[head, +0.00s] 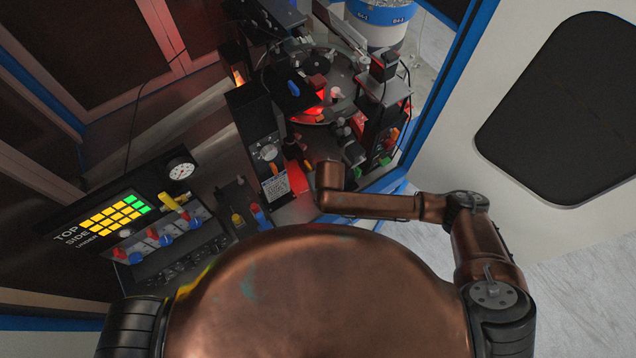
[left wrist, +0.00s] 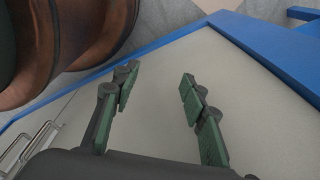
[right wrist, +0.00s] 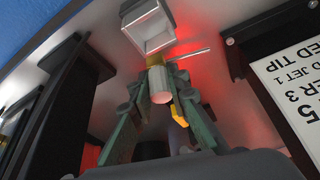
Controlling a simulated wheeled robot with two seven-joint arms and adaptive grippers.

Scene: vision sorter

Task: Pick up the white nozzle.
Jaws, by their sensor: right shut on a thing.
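The white nozzle (right wrist: 161,86) shows in the right wrist view, with a brass-coloured collar (right wrist: 154,60) at its far end, below a square white funnel-like part. My right gripper (right wrist: 157,77) is shut on the nozzle, with one green finger on either side of it. In the head view my right gripper (head: 351,152) is small and partly hidden among the machine parts, and I cannot make out the nozzle there. My left gripper (left wrist: 157,76) is open and empty, over a pale surface in the left wrist view.
A square white funnel-like part (right wrist: 150,30) and a thin rod (right wrist: 190,53) are close to the right fingertips. A yellow-orange piece (right wrist: 179,115) is beside the right finger. A label plate (right wrist: 295,85) stands at right. A button panel (head: 115,215) is at the left in the head view.

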